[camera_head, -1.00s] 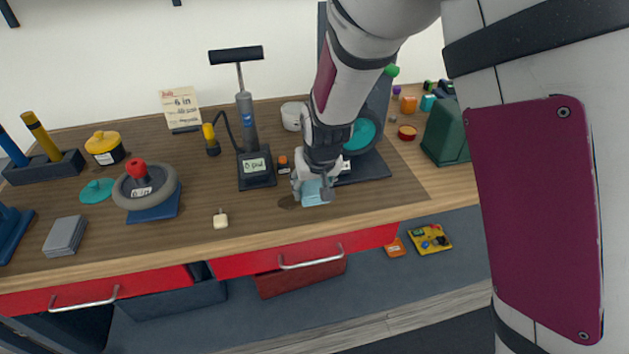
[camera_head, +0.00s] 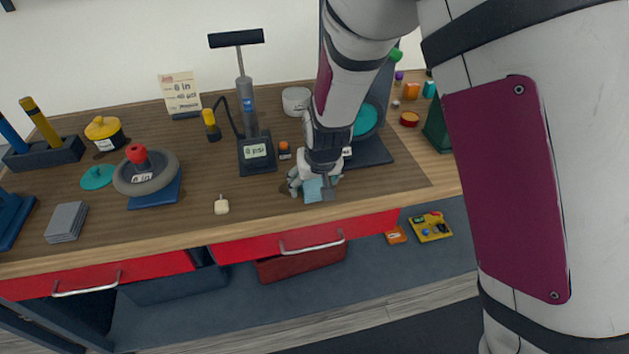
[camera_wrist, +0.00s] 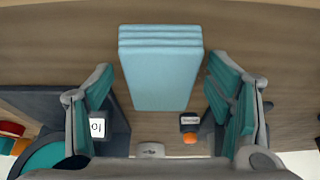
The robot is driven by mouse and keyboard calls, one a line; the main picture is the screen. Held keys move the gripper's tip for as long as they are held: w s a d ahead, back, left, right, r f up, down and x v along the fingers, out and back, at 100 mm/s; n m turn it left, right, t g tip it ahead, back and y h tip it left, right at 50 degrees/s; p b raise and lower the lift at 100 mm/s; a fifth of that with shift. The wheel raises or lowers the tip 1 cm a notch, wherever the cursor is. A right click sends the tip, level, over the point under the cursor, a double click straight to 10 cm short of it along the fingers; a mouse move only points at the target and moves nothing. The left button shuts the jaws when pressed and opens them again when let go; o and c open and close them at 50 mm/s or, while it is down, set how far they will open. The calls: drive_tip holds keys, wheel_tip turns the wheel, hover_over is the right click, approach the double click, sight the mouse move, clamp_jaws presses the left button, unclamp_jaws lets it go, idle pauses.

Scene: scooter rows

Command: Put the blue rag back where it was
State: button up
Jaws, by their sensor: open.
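The blue rag is a light-blue folded cloth. In the head view the blue rag (camera_head: 313,190) is at the front edge of the wooden bench top, partly hidden by my gripper (camera_head: 315,186). In the wrist view the blue rag (camera_wrist: 161,68) lies between the two teal-padded fingers of my gripper (camera_wrist: 172,95). The fingers are spread wide, with a clear gap on each side of the rag. The rag appears to rest on the wood.
A dark stand (camera_head: 370,153) with a teal disc is just right of my gripper. A pump (camera_head: 250,115) with a gauge stands to the left. A small cream tag (camera_head: 221,207) lies near the front edge. Red drawers (camera_head: 305,238) are below. Bare wood lies left of the rag.

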drive_tip(key=shift+r, duration=0.3)
drive_tip(key=p+v, duration=0.1)
drive_tip(key=v, duration=1.1)
drive_tip(key=shift+p, duration=0.35)
drive_tip(key=s+d+r+m, duration=0.1)
drive_tip(key=s+d+r, duration=0.3)
drive_tip(key=d+r, duration=0.3)
drive_tip(key=s+d+r, duration=0.3)
drive_tip(key=s+d, duration=0.1)
drive_tip(key=s, duration=0.2)
drive_tip(key=s+d+r+m, duration=0.1)
drive_tip(key=s+d+r, duration=0.1)
drive_tip(key=s+d, duration=0.3)
drive_tip(key=s+d+r+m+h, duration=0.1)
drive_tip(key=s+d+r, duration=0.2)
drive_tip(key=s, duration=0.6)
drive_tip(key=shift+d+r+t, duration=0.3)
drive_tip(key=shift+d+r, duration=0.05)
drive_tip(key=shift+d, duration=0.5)
